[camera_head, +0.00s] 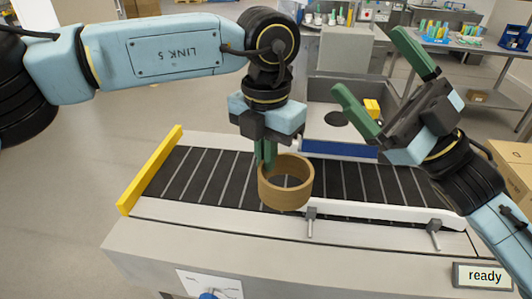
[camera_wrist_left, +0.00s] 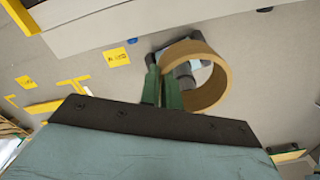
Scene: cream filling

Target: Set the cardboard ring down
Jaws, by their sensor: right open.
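The cardboard ring (camera_head: 285,198) is a short tan open cylinder, seen in the head view in front of the conveyor belt. My left gripper (camera_head: 266,158) points down with its green fingers shut on the ring's left wall. In the left wrist view the fingers (camera_wrist_left: 163,90) close together on one side of the ring (camera_wrist_left: 224,88), and its hollow faces the camera. The ring looks held in the air, but its exact height over the belt is hard to tell. My right gripper (camera_head: 370,64) is open and empty, with its fingers spread, up at the right.
The dark conveyor belt (camera_head: 213,180) runs across the middle, with a yellow end bar (camera_head: 150,170) at left and a pale front rail (camera_head: 375,213). A "ready" sign (camera_head: 483,276) is at lower right.

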